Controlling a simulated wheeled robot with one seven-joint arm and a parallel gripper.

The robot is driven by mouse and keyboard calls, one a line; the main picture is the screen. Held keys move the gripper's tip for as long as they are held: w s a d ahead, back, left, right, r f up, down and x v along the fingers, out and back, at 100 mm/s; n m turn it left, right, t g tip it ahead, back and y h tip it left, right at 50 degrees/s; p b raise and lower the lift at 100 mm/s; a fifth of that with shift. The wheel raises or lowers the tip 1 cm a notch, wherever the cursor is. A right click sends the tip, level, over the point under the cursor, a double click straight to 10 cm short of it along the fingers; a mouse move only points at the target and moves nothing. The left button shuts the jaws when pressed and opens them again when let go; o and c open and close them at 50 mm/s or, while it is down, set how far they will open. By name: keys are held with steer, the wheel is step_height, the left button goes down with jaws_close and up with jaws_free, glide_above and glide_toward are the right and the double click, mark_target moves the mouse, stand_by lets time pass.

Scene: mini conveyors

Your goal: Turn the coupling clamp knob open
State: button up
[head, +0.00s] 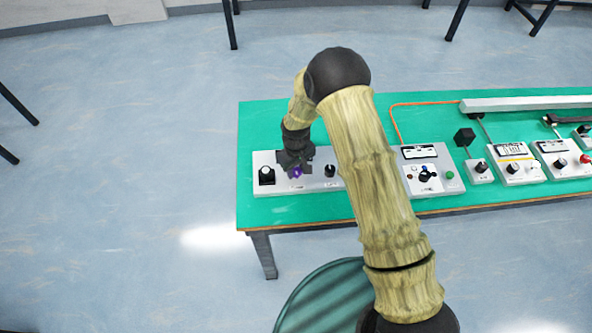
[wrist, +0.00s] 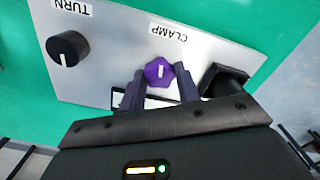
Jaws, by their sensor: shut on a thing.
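The coupling clamp knob (wrist: 159,72) is a purple lobed knob with a white mark, on a light grey panel (wrist: 110,40) beside the label CLAMP. My gripper (wrist: 157,86) is shut on it, with one dark finger on each side. In the head view the purple knob (head: 296,172) shows just below my gripper (head: 294,163), near the left end of the table. The white mark on the knob points roughly up and down in the wrist view. The fingers hide parts of the knob's sides.
A black knob labelled TURN (wrist: 67,48) is on the same panel, and a black square part (wrist: 224,80) sits on the other side. More control boxes (head: 432,177) stand to the right on the green table (head: 300,208). A green round stool (head: 325,297) is in front.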

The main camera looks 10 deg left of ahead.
mark_target(297, 171)
steer(key=n+b, duration=0.1)
steer(key=n, duration=0.5)
steer(key=shift+n, duration=0.4)
steer(key=shift+w, duration=0.1)
steer(key=o, duration=1)
steer(key=shift+c, duration=0.2)
step_height(297, 171, up, 17)
steer(key=b, duration=0.1)
steer(key=shift+r+b, duration=0.2)
steer(key=shift+b, duration=0.15)
steer(key=shift+d, duration=0.1)
